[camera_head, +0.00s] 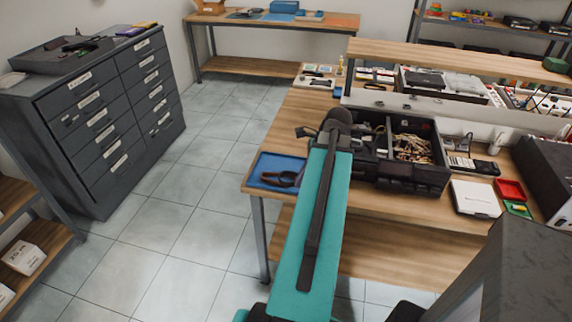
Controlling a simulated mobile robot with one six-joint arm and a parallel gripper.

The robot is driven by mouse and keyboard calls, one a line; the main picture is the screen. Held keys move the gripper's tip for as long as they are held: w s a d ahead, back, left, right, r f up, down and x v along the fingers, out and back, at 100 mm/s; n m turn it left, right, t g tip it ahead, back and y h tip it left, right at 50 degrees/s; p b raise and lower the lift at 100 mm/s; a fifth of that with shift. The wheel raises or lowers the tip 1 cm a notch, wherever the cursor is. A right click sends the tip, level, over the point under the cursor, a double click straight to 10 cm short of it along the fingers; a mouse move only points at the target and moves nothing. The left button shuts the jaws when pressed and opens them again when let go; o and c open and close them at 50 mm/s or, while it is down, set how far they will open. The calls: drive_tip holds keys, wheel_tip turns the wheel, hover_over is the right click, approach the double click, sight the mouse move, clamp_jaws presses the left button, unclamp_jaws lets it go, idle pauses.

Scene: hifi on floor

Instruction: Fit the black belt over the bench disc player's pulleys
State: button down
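My teal arm reaches up the middle of the view over the near workbench (405,208). My gripper (304,132) appears as a small dark shape at the arm's far end, above the bench's left part. Its fingers are too small to tell open from shut, and I see nothing clearly held. A blue tray (262,164) lies on the bench's left corner with a dark, looped item (280,179) in it, partly behind my arm. I cannot tell whether this is the belt. No disc player with bare pulleys is clearly recognisable; a white flat box (475,198) lies at the bench's right front.
A black parts organiser (408,177) stands right of my arm. Red (510,189) and green (518,209) trays lie farther right, near a dark case (547,170). A grey drawer cabinet (105,110) stands left. The tiled floor between cabinet and bench is clear.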

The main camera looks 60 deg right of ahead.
drive_tip(key=shift+s+d, duration=0.3)
drive_tip(key=shift+s, duration=0.35)
drive_tip(key=shift+w, duration=0.1)
drive_tip(key=p, duration=0.3)
approach(284, 167)
drive_tip(key=shift+a+f, duration=0.45)
drive_tip(key=shift+a, duration=0.3)
drive_tip(key=shift+a+f, duration=0.45)
drive_tip(key=shift+a, duration=0.25)
drive_tip(key=shift+w+d+p, duration=0.65)
drive_tip(key=shift+w+d, duration=0.25)
drive_tip(key=shift+w, duration=0.05)
drive_tip(key=shift+f+p, duration=1.05)
drive_tip(key=shift+f, duration=0.6)
drive_tip(key=shift+f, duration=0.25)
